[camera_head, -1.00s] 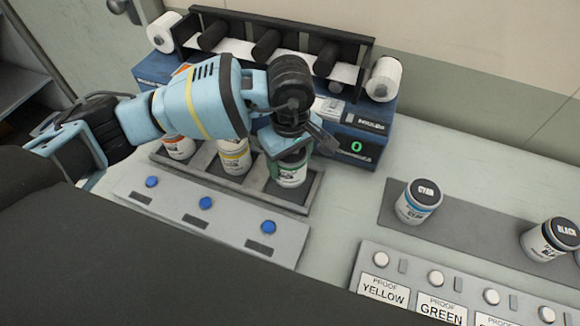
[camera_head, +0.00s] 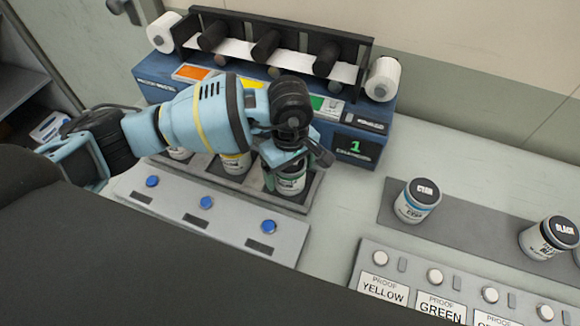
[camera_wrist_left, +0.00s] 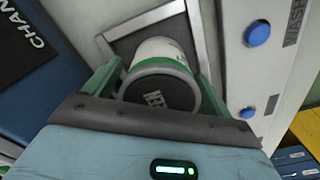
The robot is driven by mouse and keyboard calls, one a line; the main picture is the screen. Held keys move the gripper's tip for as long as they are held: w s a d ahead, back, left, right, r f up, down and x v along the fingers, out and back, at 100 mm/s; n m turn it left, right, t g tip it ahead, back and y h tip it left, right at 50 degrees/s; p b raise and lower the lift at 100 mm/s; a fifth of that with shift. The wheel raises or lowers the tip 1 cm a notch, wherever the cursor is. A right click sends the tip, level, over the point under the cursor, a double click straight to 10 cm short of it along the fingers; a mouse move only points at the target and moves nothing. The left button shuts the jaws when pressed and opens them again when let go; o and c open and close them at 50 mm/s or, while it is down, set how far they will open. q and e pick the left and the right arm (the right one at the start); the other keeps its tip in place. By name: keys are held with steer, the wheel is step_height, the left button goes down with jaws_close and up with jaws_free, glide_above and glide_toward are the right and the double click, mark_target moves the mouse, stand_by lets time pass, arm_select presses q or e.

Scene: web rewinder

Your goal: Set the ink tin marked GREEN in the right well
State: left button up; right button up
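The GREEN ink tin (camera_head: 290,180) stands in the right well (camera_head: 300,200) of the grey three-well tray. It is white with a green band and a dark lid. In the left wrist view the tin (camera_wrist_left: 160,75) sits inside the well's metal rim, its lid lettering upside down. My left gripper (camera_head: 290,165) comes down over it from above. Its two green fingers (camera_wrist_left: 158,75) lie along opposite sides of the tin and look shut on it. The arm hides part of the tin in the head view. My right gripper is not in view.
Another tin (camera_head: 236,162) stands in the middle well and one in the left well (camera_head: 180,153). CYAN (camera_head: 417,200) and BLACK (camera_head: 549,238) tins stand on a grey mat at right. Blue buttons (camera_head: 268,227) line the front panel. The blue rewinder (camera_head: 375,130) stands behind, its display reading 1.

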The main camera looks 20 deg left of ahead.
arm_select(q)
step_height(320, 180, up, 12)
steer(key=shift+r, duration=0.15)
stand_by(0.7)
stand_by(0.5)
